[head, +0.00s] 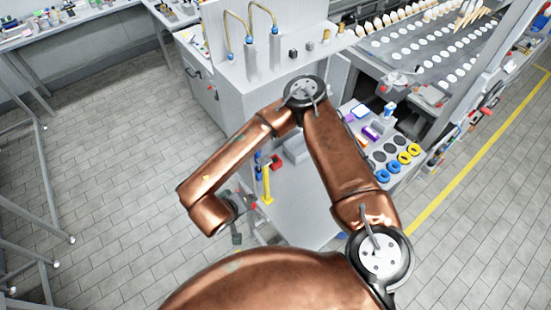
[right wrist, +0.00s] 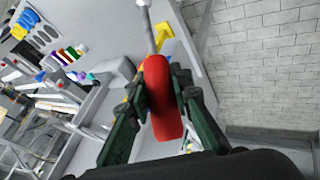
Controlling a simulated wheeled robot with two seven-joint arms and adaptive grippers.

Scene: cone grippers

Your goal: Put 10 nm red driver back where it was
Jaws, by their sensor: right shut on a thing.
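The red driver (right wrist: 160,97) is in the right wrist view, with its red handle between the two dark green fingers of my right gripper (right wrist: 161,88). The gripper is shut on the handle. The thin grey shaft points away from the gripper, toward the top of the view. A size marking cannot be read. In the head view my right gripper (head: 239,213) is beside the left side of the grey bench, near a yellow holder (head: 267,184). The driver is too small there to make out clearly. My left gripper is not in view.
The grey bench (head: 310,209) carries blue and red items by the yellow holder. A panel with round black, yellow and blue pieces (head: 393,155) stands on the right. Tiled floor (head: 110,190) is open on the left, with metal frames at its edge.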

